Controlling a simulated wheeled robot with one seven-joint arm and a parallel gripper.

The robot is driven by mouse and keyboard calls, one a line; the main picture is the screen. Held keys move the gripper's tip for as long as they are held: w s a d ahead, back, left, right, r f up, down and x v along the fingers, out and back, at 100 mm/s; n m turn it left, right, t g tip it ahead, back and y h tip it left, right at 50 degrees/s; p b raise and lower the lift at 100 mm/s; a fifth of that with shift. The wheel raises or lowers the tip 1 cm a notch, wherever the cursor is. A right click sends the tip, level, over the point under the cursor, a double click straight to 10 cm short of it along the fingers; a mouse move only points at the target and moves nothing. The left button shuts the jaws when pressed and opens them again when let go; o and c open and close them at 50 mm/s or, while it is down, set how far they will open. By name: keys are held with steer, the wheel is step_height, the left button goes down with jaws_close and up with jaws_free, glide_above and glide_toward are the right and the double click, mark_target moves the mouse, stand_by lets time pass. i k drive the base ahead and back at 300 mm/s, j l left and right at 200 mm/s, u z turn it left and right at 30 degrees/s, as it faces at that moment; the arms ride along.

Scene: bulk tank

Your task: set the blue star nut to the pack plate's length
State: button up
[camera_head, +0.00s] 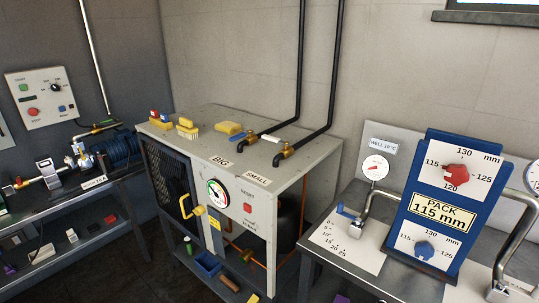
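The blue star nut (424,249) sits on a white dial card (436,233) low on a blue upright panel (402,216) at the right. Marks 115, 130 and 125 show around the nut; which mark it points at is too small to tell. The yellow pack plate (443,212) above it reads "PACK 115 mm". A red star nut (457,175) sits on an upper dial card marked 115, 120, 125 and 130 mm. My gripper is not in view.
The blue panel stands on a grey bench (345,267) between bent metal pipes (366,206). A grey cooling unit (247,168) stands at centre, with dark floor in front. Another bench is far left.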

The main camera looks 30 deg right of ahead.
mark_target(423, 251)
steer(key=z, duration=1.2)
